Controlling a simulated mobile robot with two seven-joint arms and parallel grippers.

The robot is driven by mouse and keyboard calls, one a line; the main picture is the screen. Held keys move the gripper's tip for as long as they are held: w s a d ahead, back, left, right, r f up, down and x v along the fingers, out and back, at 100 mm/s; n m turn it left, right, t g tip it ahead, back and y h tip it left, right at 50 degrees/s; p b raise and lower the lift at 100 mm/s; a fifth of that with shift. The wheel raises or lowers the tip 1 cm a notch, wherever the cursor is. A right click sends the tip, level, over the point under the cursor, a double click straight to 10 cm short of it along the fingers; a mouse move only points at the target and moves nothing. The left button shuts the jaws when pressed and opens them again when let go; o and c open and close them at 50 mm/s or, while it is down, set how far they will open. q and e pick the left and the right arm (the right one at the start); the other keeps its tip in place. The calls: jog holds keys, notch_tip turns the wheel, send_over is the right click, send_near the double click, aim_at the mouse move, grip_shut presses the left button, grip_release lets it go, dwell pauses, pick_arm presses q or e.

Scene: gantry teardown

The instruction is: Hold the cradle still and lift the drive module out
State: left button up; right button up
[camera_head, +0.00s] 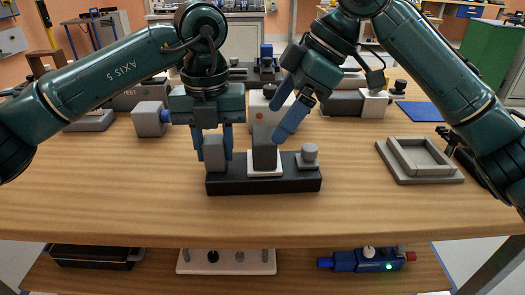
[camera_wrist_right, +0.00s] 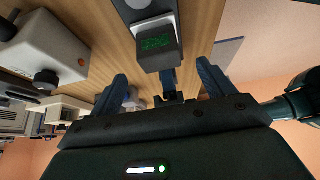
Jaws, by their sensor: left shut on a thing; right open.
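The cradle (camera_head: 230,186) is a long dark base on the table in the head view. The drive module (camera_head: 265,150), a dark grey block on a white plate, stands upright in its middle. My left gripper (camera_head: 213,148) points down and is shut on the grey block (camera_head: 215,156) at the cradle's left end. My right gripper (camera_head: 280,120) is open and tilted, with its fingers above and just right of the module, apart from it.
A grey knob (camera_head: 309,153) stands at the cradle's right end. A pale box with an orange button (camera_head: 257,105) is behind the module. An empty grey tray (camera_head: 421,174) lies to the right, with bare tabletop between. Equipment lines the back; a shelf (camera_head: 305,283) runs below.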

aim_at(267, 134)
jog(key=shift+x, duration=3.9)
jog(key=shift+c, duration=0.2)
jog(key=c, duration=1.2)
jog(key=shift+r, duration=3.7)
jog(key=shift+c, duration=0.3)
pick_arm(q)
jog(key=o, duration=1.2)
notch_tip(267, 134, up, 12)
jog(key=shift+f, duration=0.15)
